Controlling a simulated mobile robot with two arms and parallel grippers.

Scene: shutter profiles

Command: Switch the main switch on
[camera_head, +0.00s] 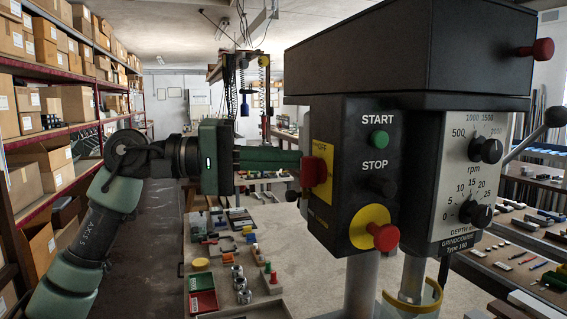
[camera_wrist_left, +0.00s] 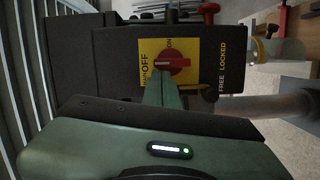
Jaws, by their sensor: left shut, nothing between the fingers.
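The main switch is a red knob (camera_head: 314,171) on a yellow plate (camera_head: 322,158) on the left side of the black drill-press housing. In the left wrist view, the knob (camera_wrist_left: 178,64) has a white mark that appears to point towards OFF; ON is printed at the plate's top edge. My left gripper (camera_head: 296,161) reaches in from the left with its fingers shut and empty. Its fingertips (camera_wrist_left: 163,80) are right at the knob's lower edge in the wrist view; I cannot tell whether they touch. My right gripper is not in view.
The housing's front carries a green START button (camera_head: 379,140), a dark STOP button (camera_head: 381,187) and a red mushroom button (camera_head: 383,236) on yellow. A workbench (camera_head: 330,270) with small parts and trays lies below. Shelves of boxes (camera_head: 75,104) line the left.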

